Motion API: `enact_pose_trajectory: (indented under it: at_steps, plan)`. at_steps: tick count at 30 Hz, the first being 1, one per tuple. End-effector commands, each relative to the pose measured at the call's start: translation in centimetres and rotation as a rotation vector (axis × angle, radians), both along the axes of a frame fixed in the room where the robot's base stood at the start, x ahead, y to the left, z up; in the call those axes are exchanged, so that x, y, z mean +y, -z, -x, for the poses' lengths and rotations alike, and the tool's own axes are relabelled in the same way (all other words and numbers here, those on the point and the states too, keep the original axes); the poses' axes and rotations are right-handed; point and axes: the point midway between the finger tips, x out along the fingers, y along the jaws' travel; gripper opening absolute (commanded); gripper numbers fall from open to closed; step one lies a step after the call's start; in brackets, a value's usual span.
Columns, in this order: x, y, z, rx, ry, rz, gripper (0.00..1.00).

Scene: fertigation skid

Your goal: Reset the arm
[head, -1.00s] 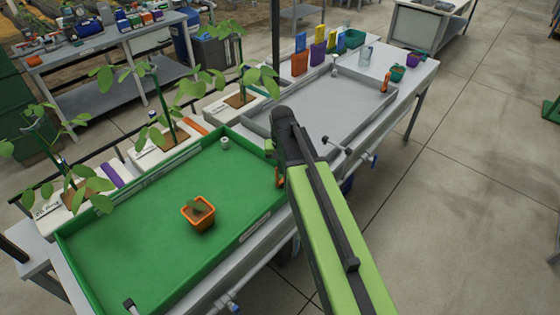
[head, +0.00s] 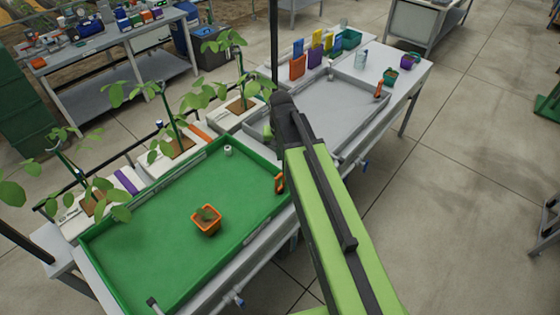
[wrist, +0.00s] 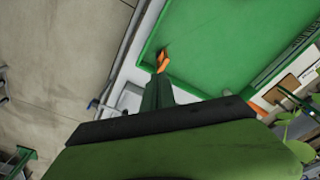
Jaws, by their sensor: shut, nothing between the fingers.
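My arm reaches up from the bottom of the head view, bent at the elbow, its far part hidden behind the green link. My gripper (wrist: 163,62) points away from the wrist camera with its orange fingertips together and nothing between them. In the head view its orange tips (head: 279,183) show beside the arm, over the near right part of the green tray (head: 150,240). The tips look clear of the orange potted seedling (head: 206,220) in that tray.
Potted plants on white slabs (head: 180,148) line the tray's far side. A grey tray (head: 330,105) lies to the right with an orange-handled item (head: 378,90) at its edge. Colored packets (head: 297,68) and small pots (head: 391,76) stand beyond. Concrete floor (head: 470,190) is open at right.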

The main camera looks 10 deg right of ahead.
Motion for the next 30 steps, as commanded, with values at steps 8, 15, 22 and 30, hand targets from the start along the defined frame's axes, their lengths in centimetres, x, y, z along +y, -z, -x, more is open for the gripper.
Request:
enact_pose_trajectory:
  at_steps: [8, 15, 22, 30]
  plan:
    - [0.0, -1.8, 0.2, 0.000, 0.000, 0.000, 0.00]
    - [0.0, -0.7, 0.2, 0.000, 0.001, 0.000, 0.00]
    - [-0.4, 8.4, 4.1, 0.018, -0.012, -0.003, 0.00]
    - [-0.3, 10.2, 10.9, 0.097, -0.185, -0.010, 0.00]
